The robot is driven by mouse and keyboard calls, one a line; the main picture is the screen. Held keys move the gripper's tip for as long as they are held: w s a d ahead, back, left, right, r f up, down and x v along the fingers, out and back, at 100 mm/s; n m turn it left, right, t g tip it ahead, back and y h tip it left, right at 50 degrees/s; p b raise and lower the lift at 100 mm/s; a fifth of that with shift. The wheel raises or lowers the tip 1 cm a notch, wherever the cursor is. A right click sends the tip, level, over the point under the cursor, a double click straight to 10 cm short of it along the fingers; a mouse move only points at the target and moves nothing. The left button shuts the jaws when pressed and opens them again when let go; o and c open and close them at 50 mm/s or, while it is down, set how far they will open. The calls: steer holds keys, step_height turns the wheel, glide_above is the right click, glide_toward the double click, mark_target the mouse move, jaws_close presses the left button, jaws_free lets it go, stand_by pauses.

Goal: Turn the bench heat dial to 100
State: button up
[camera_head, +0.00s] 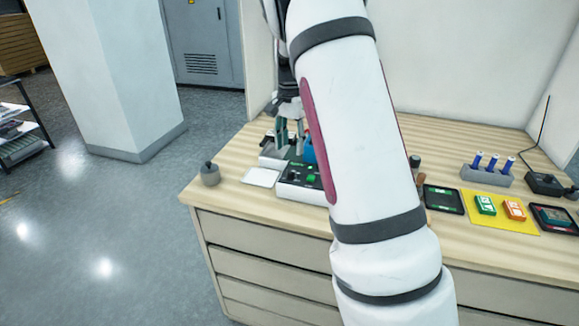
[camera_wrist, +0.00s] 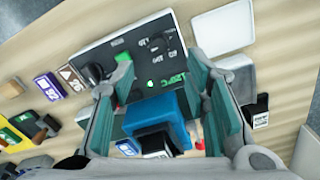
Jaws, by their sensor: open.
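The bench heat control box (camera_head: 298,188) stands near the bench's left end, partly hidden by my arm in the head view. In the wrist view its dark panel (camera_wrist: 137,72) carries a small dial (camera_wrist: 158,45) with printed marks around it, a green button (camera_wrist: 122,57), a black knob (camera_wrist: 92,73) and a lit green readout (camera_wrist: 166,81). The dial's setting is too small to read. My gripper (camera_wrist: 160,62) is open, with its teal fingers spread over the panel. It also shows in the head view (camera_head: 290,132) above the box. I see no contact with the dial.
A blue block (camera_wrist: 157,115) shows between my fingers in the wrist view. A yellow mat (camera_head: 486,220) and a blue-pegged rack (camera_head: 487,176) stand to the right.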

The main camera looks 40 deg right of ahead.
mark_target(291, 170)
step_height(291, 170, down, 8)
steer(key=shift+f+p, duration=0.2)
steer(key=shift+p, duration=0.25)
jaws_close()
